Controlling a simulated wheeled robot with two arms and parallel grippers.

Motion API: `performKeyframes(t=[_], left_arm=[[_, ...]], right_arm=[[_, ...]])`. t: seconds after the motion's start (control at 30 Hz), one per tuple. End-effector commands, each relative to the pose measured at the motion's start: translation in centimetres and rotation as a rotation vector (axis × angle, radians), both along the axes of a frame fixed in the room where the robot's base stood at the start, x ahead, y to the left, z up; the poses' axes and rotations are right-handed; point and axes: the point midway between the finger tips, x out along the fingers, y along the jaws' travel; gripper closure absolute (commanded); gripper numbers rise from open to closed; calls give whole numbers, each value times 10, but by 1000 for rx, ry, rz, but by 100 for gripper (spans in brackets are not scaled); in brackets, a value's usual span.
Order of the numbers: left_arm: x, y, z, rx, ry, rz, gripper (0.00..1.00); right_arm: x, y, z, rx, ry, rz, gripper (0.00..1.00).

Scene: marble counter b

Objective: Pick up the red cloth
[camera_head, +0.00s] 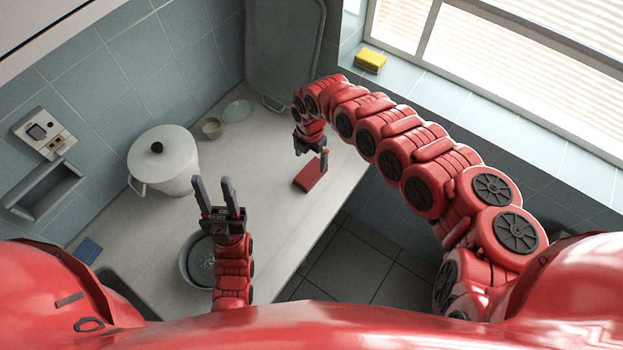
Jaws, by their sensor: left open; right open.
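The red cloth (309,176) lies folded and flat on the counter near its right edge. My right gripper (311,152) is open right at the cloth, reaching down over its far part. One finger hides a little of the cloth; I cannot tell whether the fingers touch it. My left gripper (230,184) is open and empty, pointing away from me over the counter, to the left of the cloth and apart from it.
A white lidded pot (163,163) stands at the left on the counter (262,219). A small cup (211,128) and a glass dish (237,111) are at the back. A bowl (195,262) sits partly under my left arm. A yellow sponge (370,60) lies on the window sill.

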Motion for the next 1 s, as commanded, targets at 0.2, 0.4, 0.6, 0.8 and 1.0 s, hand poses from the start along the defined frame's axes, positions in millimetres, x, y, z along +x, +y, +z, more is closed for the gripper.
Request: performKeyframes(t=[0.2, 0.4, 0.6, 0.8, 1.0], left_arm=[[0, 0, -21, 0, -1, 0, 57], [0, 0, -29, 0, -1, 0, 57], [0, 0, -52, 0, -1, 0, 57], [0, 0, -52, 0, -1, 0, 57], [0, 0, -51, 0, -1, 0, 57]], right_arm=[[-1, 1, -30, 1, 2, 1, 0], [-1, 1, -44, 1, 0, 1, 0], [-2, 1, -78, 4, 0, -1, 0], [-1, 0, -81, 1, -1, 0, 0], [-1, 0, -80, 2, -1, -1, 22]])
